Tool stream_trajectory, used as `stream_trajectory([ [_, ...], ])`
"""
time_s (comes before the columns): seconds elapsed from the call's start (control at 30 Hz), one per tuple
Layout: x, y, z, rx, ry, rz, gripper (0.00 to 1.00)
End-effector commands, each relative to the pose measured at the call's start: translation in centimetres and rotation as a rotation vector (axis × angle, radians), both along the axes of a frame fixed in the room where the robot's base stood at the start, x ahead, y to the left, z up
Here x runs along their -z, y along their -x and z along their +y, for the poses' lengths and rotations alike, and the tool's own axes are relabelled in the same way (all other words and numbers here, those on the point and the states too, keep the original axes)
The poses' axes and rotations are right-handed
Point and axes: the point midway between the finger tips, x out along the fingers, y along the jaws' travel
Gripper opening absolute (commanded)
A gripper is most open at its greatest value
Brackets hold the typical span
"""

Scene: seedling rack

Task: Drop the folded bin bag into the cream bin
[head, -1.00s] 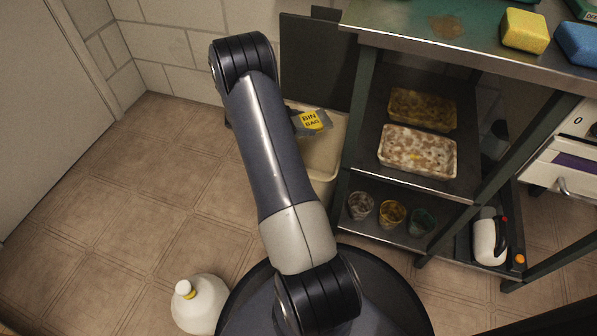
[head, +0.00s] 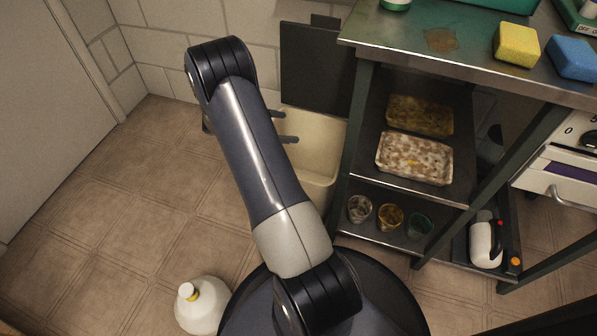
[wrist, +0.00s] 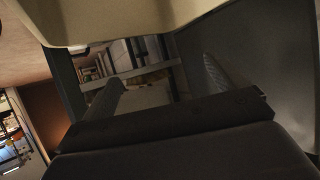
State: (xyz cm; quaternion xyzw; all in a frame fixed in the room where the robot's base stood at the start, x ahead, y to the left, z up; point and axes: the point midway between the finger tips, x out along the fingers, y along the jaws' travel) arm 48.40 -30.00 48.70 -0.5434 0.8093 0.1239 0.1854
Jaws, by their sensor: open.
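The cream bin (head: 322,130) stands on the floor between the wall and the metal rack, with its dark lid (head: 315,70) raised behind it. My gripper (head: 283,126) is over the bin's left part, its two dark fingers apart with nothing seen between them. My arm hides the bin's left side. The folded bin bag does not show in either current view. The inside bottom of the bin is partly hidden, so I cannot tell where the bag lies. In the wrist view, a cream surface (wrist: 120,22), apparently the bin, fills the top edge.
The metal rack (head: 400,46) stands close on the bin's right. Its shelves hold two trays (head: 414,157) and several small cups (head: 390,216). A yellow sponge (head: 517,44) lies on top. A white jug (head: 202,306) stands on the floor. The tiled floor at left is clear.

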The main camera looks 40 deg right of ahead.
Motion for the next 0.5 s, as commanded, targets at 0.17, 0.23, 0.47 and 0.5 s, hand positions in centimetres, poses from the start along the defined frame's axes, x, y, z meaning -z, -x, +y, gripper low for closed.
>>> stream_trajectory([
  [0.17,-1.5,-1.0,2.5,-0.002,0.000,0.000,0.93],
  [0.23,-1.7,-1.2,3.0,-0.001,0.000,0.000,0.93],
  [0.47,-1.8,-1.4,3.5,0.000,-0.001,0.001,0.93],
  [0.5,-1.8,-1.4,3.5,0.000,-0.001,0.001,0.93],
])
